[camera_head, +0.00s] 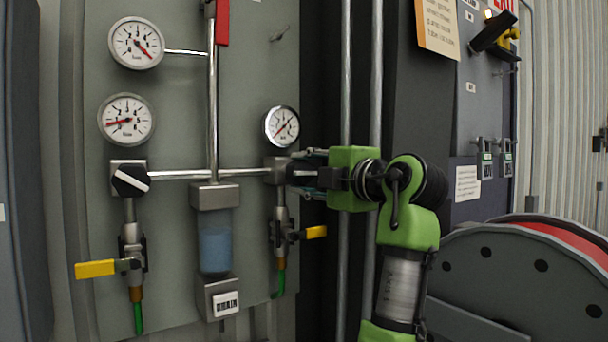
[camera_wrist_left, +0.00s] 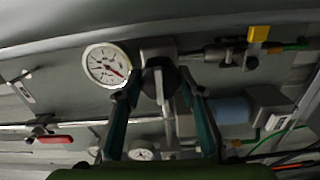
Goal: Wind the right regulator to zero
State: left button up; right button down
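The right regulator (camera_head: 276,170) is on the panel at the right end of the horizontal pipe; my left gripper (camera_head: 302,172) is up at its front and hides most of it. In the left wrist view its black knob (camera_wrist_left: 160,82) with a pale bar sits between the two teal fingertips of my left gripper (camera_wrist_left: 160,90). The fingers are apart, one on each side; I cannot tell whether they touch it. The right gauge (camera_head: 282,126) above it has its red needle pointing to the lower left; it also shows in the wrist view (camera_wrist_left: 107,65). My right gripper is not in view.
The left regulator (camera_head: 131,180) has a black knob with a white bar. Two gauges (camera_head: 136,43) (camera_head: 127,120) are above it. A filter bowl (camera_head: 215,248) hangs between the regulators. Yellow valve handles (camera_head: 95,269) (camera_head: 316,232) stick out below. A hose reel (camera_head: 520,285) stands at right.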

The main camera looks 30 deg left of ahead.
pick_arm(q)
jog(key=o, duration=0.3)
jog(key=shift+s, duration=0.1)
jog(key=shift+d, duration=0.1)
jog(key=shift+s+d, duration=0.1)
jog(key=shift+d, duration=0.25)
jog(key=v, duration=0.6)
jog(key=shift+s+d, duration=0.15)
jog(key=shift+d, duration=0.1)
